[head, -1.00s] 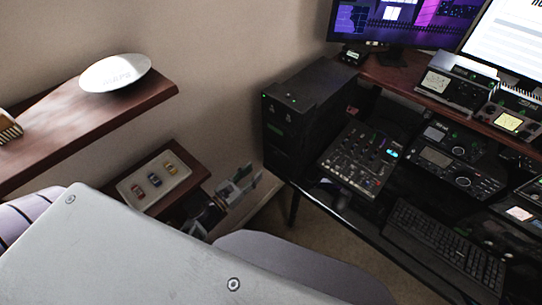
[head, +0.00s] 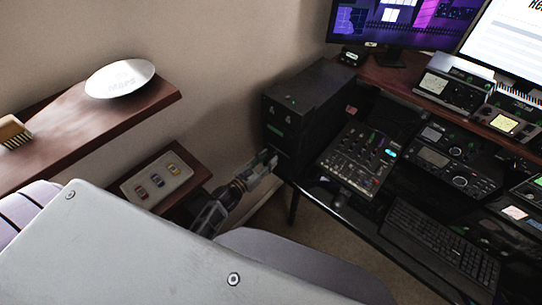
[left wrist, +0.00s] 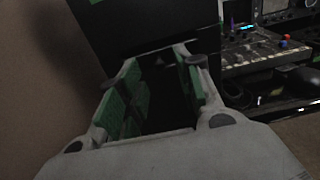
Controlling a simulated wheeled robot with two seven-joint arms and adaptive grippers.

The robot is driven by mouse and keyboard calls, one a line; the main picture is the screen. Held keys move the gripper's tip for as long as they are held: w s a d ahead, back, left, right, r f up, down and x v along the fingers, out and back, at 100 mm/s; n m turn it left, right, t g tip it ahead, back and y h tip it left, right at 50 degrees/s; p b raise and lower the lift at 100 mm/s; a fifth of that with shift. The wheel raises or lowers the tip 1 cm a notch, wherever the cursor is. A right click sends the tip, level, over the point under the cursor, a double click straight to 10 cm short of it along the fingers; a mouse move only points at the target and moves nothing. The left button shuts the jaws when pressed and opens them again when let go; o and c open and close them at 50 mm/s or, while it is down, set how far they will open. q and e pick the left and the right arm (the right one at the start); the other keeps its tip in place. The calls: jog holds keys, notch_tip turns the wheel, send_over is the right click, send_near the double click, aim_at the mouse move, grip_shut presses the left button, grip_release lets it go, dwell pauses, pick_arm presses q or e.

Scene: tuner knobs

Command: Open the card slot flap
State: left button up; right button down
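The black tower box (head: 310,95) stands at the left end of the desk, with a small green bar (head: 277,133) on its front. I cannot clearly pick out the card slot flap; that face is dark and partly behind my gripper. My left gripper (head: 270,160) is close to the lower front of the box; I cannot tell whether it touches. In the left wrist view the gripper (left wrist: 160,62) has its two green-padded fingers apart, with only the dark box (left wrist: 150,30) showing between and beyond them. My right gripper is out of view.
A wall shelf (head: 95,115) holds a white oval dish (head: 120,78) and a brush (head: 13,131). A lower shelf with a white tray (head: 157,179) of small coloured items lies left of the gripper. A mixer (head: 355,155) and keyboard (head: 440,245) sit right of the box.

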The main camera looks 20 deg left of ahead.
pick_arm(q)
jog(key=shift+x, duration=1.1)
jog(key=shift+c, duration=0.4)
